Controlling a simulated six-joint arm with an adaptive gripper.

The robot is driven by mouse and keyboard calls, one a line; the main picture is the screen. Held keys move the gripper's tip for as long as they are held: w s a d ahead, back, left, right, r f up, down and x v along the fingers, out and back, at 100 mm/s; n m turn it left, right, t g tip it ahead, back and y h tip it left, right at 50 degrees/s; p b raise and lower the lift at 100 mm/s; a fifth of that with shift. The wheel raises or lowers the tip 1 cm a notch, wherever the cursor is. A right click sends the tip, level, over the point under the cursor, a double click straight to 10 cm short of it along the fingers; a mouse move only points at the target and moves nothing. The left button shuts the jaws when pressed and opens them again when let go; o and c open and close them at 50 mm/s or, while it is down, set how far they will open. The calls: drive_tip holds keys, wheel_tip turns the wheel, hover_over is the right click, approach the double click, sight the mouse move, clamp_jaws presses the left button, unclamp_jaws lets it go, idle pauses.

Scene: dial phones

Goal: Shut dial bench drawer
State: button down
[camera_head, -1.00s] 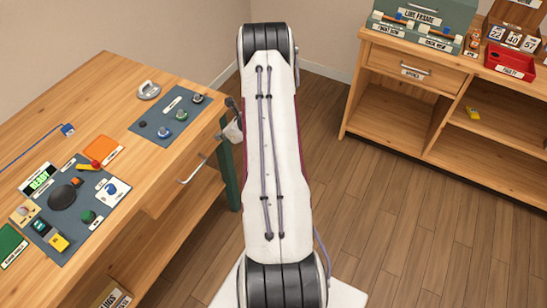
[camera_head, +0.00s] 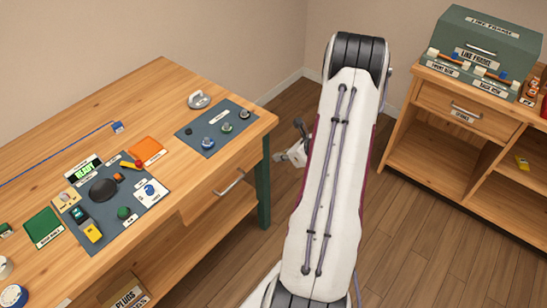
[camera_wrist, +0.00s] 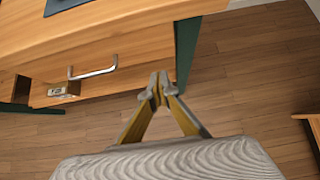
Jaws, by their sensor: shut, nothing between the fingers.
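The dial bench (camera_head: 150,100) is wooden and stands at the left in the head view. Its drawer (camera_head: 212,196) has a silver bar handle (camera_head: 229,182) and sits under the top at the right end. In the wrist view the drawer front (camera_wrist: 125,72) and handle (camera_wrist: 93,69) show left of my gripper. I cannot tell how far the drawer stands out. My gripper (camera_wrist: 158,86) is shut and empty, its fingertips together, right of the handle and near the green bench leg (camera_wrist: 186,50). It appears apart from the drawer. In the head view my arm hides part of it.
A blue-grey mat with knobs (camera_head: 215,127) and a dial phone set (camera_head: 104,189) lie on the bench top. A box labelled PLUGS (camera_head: 128,293) is on the lower shelf. A second wooden cabinet (camera_head: 440,150) stands at right. Open floor lies between them.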

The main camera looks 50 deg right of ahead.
drive_tip(key=shift+v, duration=1.85)
drive_tip(key=s+a+r+n+g+y, duration=0.25)
drive_tip(key=a+r+n, duration=0.35)
drive_tip(key=a+n, duration=0.45)
drive_tip(key=s+a+r+n+g+y, duration=0.25)
drive_tip(key=a+r+n, duration=0.5)
drive_tip(key=a, duration=0.55)
drive_tip(key=s+a+r+n+h, duration=0.2)
drive_tip(key=s+a+r+n, duration=0.2)
drive_tip(key=a+r+n, duration=0.5)
drive_tip(key=s+a+r+n+t+h, duration=0.1)
drive_tip(key=s+a+r+n+h, duration=0.2)
drive_tip(key=a+r+n, duration=0.6)
drive_tip(key=shift+s+a+r+t, duration=0.3)
drive_tip(key=shift+s+a+r, duration=0.1)
drive_tip(key=shift+a, duration=0.1)
drive_tip(key=shift+f, duration=0.1)
